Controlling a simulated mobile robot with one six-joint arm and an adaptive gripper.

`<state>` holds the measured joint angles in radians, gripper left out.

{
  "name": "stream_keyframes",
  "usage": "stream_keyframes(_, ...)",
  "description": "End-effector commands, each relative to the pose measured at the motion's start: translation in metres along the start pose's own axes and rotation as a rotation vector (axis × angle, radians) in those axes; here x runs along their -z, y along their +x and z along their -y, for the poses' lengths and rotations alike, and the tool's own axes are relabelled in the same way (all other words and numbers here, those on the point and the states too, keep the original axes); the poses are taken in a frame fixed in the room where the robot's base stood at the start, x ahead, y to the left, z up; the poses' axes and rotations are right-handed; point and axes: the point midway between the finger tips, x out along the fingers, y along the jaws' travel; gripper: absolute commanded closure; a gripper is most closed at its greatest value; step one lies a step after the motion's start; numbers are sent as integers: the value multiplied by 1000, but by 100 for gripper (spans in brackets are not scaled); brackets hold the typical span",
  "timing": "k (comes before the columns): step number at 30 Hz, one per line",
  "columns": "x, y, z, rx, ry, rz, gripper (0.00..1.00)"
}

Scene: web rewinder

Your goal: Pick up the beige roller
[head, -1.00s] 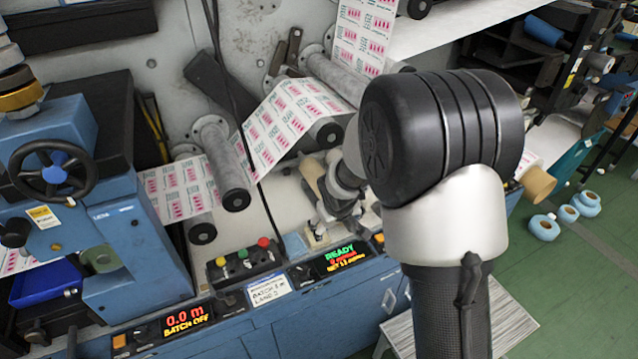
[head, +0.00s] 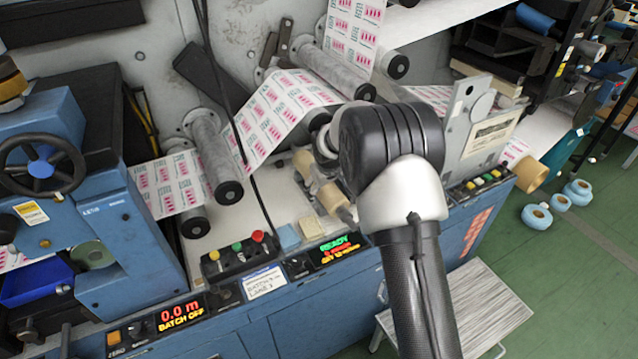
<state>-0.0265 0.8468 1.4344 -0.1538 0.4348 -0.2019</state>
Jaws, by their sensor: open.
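A short beige roller (head: 333,199) with a grey end lies on the machine's pale deck, behind the lit READY display. Another beige cylindrical piece (head: 303,161) shows just up and left of it. My arm's large black joint covers the area to the right. My gripper (head: 325,172) is small and dark, partly hidden below the grey wrist, close beside these beige pieces. It is open; I see nothing held in it. Whether its fingers touch the roller cannot be told.
A printed label web (head: 275,115) runs over grey rollers (head: 212,150) behind. A button box (head: 238,258) and the READY display (head: 338,250) line the front edge. A grey plate (head: 470,120) stands right of my arm. A striped step (head: 480,310) sits on the green floor.

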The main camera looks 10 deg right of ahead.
Motion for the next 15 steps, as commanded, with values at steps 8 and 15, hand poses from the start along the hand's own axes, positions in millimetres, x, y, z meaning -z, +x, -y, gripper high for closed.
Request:
stream_keyframes(8,1,26,0,-1,1,-3,21)
stream_keyframes(15,1,26,0,-1,1,-2,24)
